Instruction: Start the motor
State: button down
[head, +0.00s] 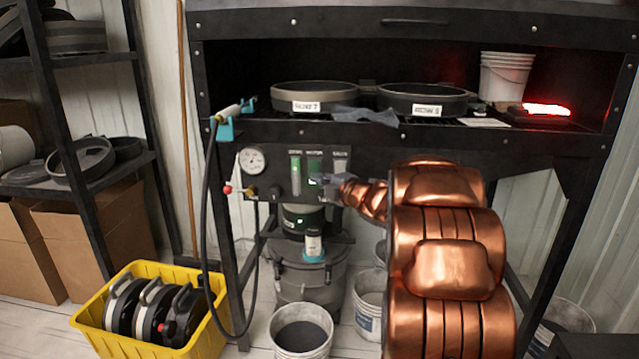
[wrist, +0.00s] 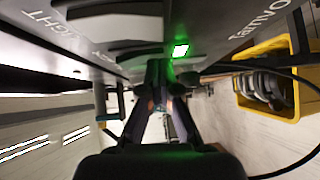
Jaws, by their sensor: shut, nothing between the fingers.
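The dark control panel (head: 270,168) is under the bench top in the head view. It carries a row of labelled upright switch plates; the middle one (head: 314,168) seems to be labelled MOTOR, though the lettering is small. The left plate (head: 296,172) looks green and the right one (head: 340,160) grey. My gripper (head: 330,188) is shut and empty, at the lower right of the middle plate. Whether the fingertips touch the panel is unclear.
A round gauge (head: 252,160) and red-knobbed valve sit left of the panel. A black hose (head: 207,230) hangs there. Below stand a grey canister (head: 308,275) and white buckets (head: 301,335). A red-glowing bar (head: 546,109) lies on the bench.

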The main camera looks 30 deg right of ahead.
jog(key=shift+s+a, duration=0.1)
jog(key=shift+s, duration=0.05)
jog(key=s+a+f, duration=0.1)
jog(key=s, duration=1.1)
jog(key=shift+s+a, duration=0.3)
jog(key=shift+s, duration=0.1)
